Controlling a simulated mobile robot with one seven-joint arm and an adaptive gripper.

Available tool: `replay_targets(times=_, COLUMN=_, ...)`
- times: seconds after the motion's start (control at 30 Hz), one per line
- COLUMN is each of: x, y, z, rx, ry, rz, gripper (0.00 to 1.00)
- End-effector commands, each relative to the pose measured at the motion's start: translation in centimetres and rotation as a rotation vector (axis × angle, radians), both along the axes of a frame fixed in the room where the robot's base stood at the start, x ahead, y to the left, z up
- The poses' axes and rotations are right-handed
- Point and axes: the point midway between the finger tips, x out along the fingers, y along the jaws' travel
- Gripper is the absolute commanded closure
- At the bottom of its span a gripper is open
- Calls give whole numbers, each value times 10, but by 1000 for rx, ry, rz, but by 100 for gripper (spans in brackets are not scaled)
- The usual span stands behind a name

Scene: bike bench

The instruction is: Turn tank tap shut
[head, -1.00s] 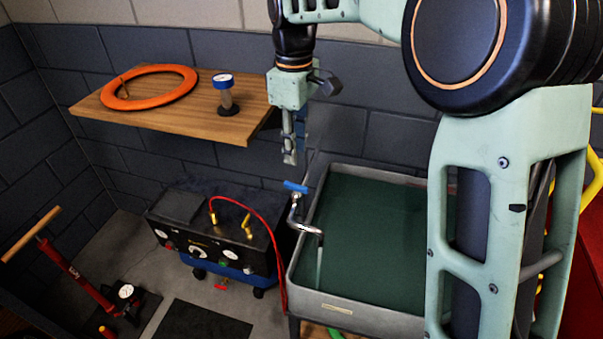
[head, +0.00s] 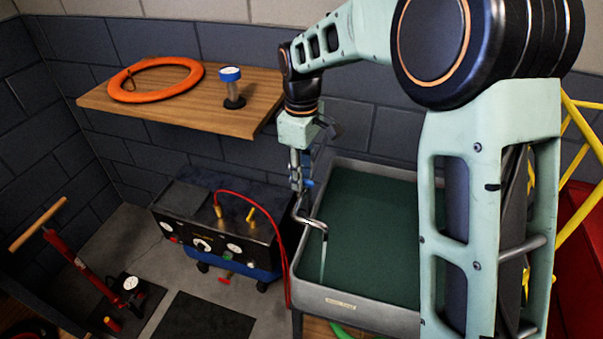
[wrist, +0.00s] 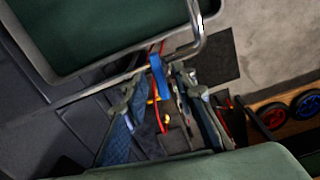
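The tank tap is a bent chrome pipe (head: 313,223) at the left rim of the tank (head: 353,303). A thin pale stream (head: 323,262) hangs below its spout. Its blue handle (head: 308,182) is partly hidden behind my gripper (head: 299,182) in the head view. In the wrist view the blue handle (wrist: 158,76) shows between the two spread fingertips of my gripper (wrist: 156,85). My gripper is open and points down at the handle. I cannot tell whether a finger touches it.
A black machine (head: 222,225) with a red hose (head: 284,240) stands left of the tank. A red floor pump (head: 85,265) is further left.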

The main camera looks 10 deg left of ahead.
Motion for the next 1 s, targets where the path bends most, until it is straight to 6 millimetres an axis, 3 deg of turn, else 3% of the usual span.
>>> replay_targets(times=0.03, x=0, y=0, z=0, rx=0, ry=0, rz=0, gripper=82)
replay_targets(times=0.2, x=0, y=0, z=0, rx=0, ry=0, rz=0, gripper=100)
replay_targets(times=0.67, x=0, y=0, z=1, rx=0, ry=-1, rz=-46, gripper=100)
replay_targets(times=1.0, x=0, y=0, z=1, rx=0, ry=-1, rz=-279, gripper=100)
